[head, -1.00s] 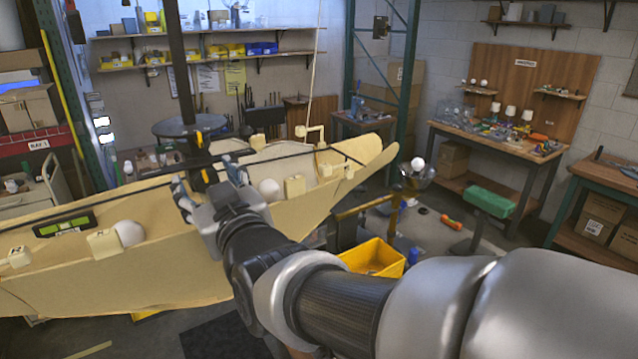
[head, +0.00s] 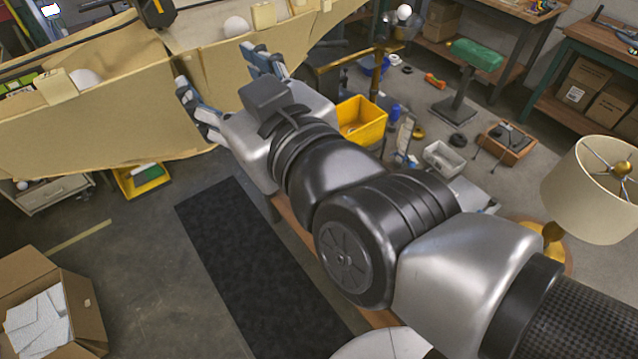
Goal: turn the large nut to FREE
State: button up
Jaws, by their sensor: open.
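My gripper (head: 228,84) is open, with its two blue-grey fingers spread wide apart. It points at the side of a large beige boat-shaped body (head: 90,125) in the upper left of the head view. Nothing shows between the fingers except the beige surface behind them. I cannot tell whether the fingers touch it. I cannot make out a large nut or any FREE marking in this view. A cream lampshade (head: 592,195) with a brass centre fitting (head: 622,169) stands at the right.
A yellow bin (head: 362,122) stands on the floor beyond my arm. A green-topped stand (head: 477,55), a grey tray (head: 443,158) and a wooden box (head: 505,143) stand farther right. An open carton (head: 85,300) is at lower left. A dark mat (head: 245,262) lies on clear floor.

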jog(key=s+d+f+m+g+h+b, duration=0.1)
jog(key=d+f+b, duration=0.3)
jog(key=f, duration=0.6)
jog(key=s+d+f+m+g+h+b, duration=0.1)
jog(key=d+f+m+g+h+b, duration=0.1)
jog(key=d+f, duration=0.4)
notch_tip(320, 180, down, 4)
jog(key=shift+f+m+g+h+b, duration=0.2)
jog(key=shift+m+g+h+b, duration=0.1)
jog(key=shift+g+h+b, duration=0.65)
jog(key=shift+d, duration=0.1)
